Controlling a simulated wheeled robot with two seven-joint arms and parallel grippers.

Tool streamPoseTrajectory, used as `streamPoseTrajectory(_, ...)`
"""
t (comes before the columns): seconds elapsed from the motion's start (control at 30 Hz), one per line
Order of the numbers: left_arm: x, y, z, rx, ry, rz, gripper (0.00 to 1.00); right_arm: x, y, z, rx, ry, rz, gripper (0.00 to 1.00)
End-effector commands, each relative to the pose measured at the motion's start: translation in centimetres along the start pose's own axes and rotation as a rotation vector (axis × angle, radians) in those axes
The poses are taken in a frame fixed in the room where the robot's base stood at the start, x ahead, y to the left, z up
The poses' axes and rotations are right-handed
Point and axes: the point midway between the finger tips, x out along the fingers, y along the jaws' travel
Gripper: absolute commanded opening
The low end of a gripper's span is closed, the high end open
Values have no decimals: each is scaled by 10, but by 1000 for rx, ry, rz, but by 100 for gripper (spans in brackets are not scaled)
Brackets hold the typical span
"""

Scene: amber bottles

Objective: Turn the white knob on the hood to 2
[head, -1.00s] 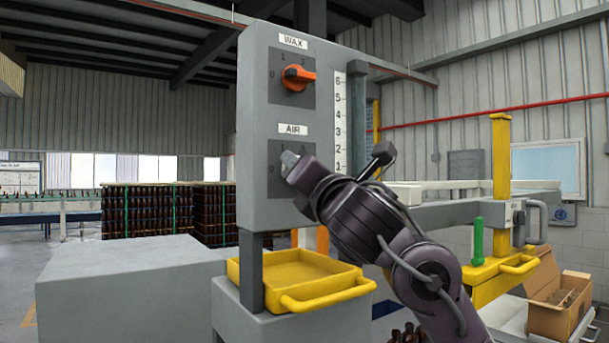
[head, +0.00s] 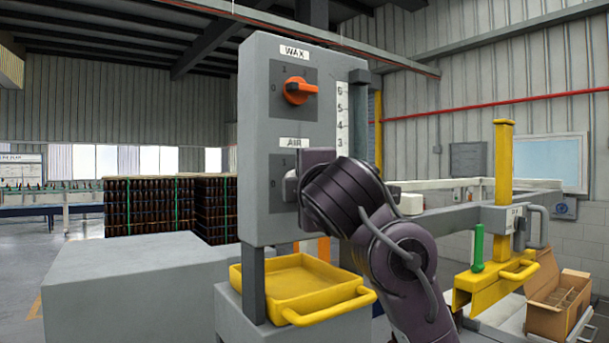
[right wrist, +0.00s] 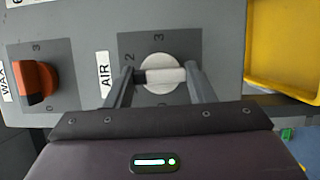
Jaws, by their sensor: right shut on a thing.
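The white knob (right wrist: 163,60) sits under the AIR label on the grey hood panel (head: 256,130). My right gripper (right wrist: 160,78) is shut on the white knob, with one finger on each side of it. In the right wrist view the knob's bar lies level and its dark end points left, just below the mark 2 (right wrist: 130,57). The mark 3 (right wrist: 160,37) is above the knob. In the head view my right gripper (head: 294,186) hides most of the knob and its scale. My left gripper is not in view.
An orange knob (head: 300,90) under the WAX label is above on the same panel. A yellow tray (head: 300,282) sits below the panel. A yellow post with a green handle (head: 478,247) and an open cardboard box (head: 553,318) are at the right.

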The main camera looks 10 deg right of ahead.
Motion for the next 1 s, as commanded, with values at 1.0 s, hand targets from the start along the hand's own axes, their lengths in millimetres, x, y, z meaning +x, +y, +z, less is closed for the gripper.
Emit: streamPoseTrajectory(1.0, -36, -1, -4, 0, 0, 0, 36, 1, 0, 1, 513, -2, -219, 26)
